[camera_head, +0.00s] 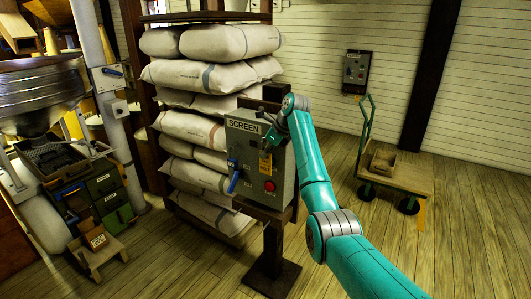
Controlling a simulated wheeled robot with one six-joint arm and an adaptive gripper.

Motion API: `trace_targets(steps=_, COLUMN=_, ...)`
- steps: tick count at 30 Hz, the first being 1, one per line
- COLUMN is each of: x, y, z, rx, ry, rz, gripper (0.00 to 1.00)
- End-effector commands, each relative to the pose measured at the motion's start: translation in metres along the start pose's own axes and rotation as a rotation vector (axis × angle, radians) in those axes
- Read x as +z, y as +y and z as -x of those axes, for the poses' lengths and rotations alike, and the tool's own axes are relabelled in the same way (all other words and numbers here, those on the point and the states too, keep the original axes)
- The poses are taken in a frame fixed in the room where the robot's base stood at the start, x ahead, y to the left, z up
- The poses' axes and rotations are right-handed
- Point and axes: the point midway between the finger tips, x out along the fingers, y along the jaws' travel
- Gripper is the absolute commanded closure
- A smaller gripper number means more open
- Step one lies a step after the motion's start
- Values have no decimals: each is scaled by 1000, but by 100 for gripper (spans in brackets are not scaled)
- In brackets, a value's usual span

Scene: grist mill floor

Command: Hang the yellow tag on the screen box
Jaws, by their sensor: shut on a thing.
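The screen box (245,147) is a grey box labelled SCREEN on a dark post in the middle of the view. It has a blue handle (233,181) on its left side and a red button (269,186) low on its front. My gripper (267,146) is at the upper right of the box front, shut on the yellow tag (265,166). The tag hangs below the fingers, in front of the box. My arm covers the box's right edge. I cannot tell whether the tag touches the box.
Stacked sacks (205,75) fill a rack behind the box. A green-handled cart (397,178) stands at the right, below another wall-mounted box (355,70). A small wooden stand (95,248) and a green drawer cabinet (110,195) are at the left. Plank floor is clear around the post.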

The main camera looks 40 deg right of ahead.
Motion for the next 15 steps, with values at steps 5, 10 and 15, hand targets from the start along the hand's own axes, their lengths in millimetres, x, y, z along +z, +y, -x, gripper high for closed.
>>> trace_targets(steps=5, x=0, y=0, z=0, rx=0, ry=0, rz=0, gripper=100)
trace_targets(steps=10, x=0, y=0, z=0, rx=0, ry=0, rz=0, gripper=65)
trace_targets(steps=15, x=0, y=0, z=0, rx=0, ry=0, rz=0, gripper=65)
